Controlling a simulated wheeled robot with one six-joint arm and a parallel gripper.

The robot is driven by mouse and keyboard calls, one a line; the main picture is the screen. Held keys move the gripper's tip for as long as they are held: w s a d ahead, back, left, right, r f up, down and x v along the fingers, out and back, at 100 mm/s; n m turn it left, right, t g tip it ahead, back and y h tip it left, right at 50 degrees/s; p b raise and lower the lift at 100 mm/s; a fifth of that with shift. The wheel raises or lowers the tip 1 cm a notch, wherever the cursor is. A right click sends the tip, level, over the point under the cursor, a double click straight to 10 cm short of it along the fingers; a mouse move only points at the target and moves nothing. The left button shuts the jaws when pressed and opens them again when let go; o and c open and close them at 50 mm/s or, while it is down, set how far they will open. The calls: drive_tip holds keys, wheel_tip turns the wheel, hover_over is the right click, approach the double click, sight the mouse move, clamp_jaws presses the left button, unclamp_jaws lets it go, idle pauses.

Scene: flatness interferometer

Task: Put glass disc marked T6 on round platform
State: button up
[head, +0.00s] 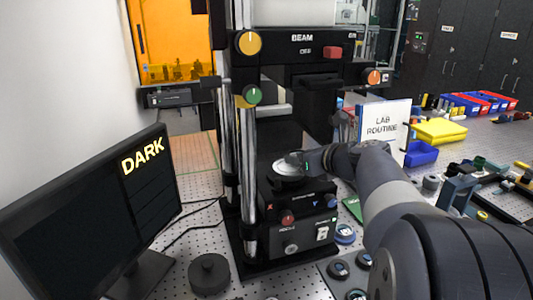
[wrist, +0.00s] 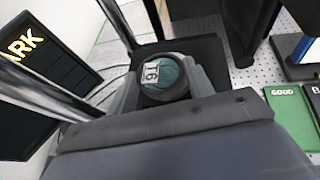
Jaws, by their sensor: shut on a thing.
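The glass disc marked T6 (wrist: 160,77) is between the fingers of my gripper (wrist: 165,85) in the wrist view. Its label faces up and reads upside down or sideways there. My gripper (head: 292,162) is shut on the disc and is over the round platform (head: 290,178) of the black instrument in the head view. The platform is mostly hidden under the gripper and disc. I cannot tell whether the disc touches the platform.
Chrome columns (head: 248,180) stand close left of the platform. A monitor (head: 90,205) reading DARK is at left. Other discs in holders (head: 345,233) lie at front right. A LAB ROUTINE sign (head: 384,130) and a green GOOD tray (wrist: 291,115) are to the right.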

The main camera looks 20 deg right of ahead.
sight(294, 151)
drive_tip(key=w, duration=0.2)
drive_tip(key=w+a, duration=0.1)
drive_tip(key=w, duration=0.1)
drive_tip(key=shift+p, duration=0.3)
drive_tip(key=shift+f+b, duration=0.45)
drive_tip(key=shift+f, duration=1.3)
drive_tip(key=shift+f, duration=0.25)
drive_tip(key=o, duration=1)
drive_tip(key=shift+r, duration=0.1)
drive_tip(key=shift+s+d+r, duration=0.15)
drive_tip(key=shift+r, duration=0.15)
drive_tip(key=v, duration=1.1)
drive_tip(key=shift+s+r, duration=0.1)
drive_tip(key=shift+s, duration=0.2)
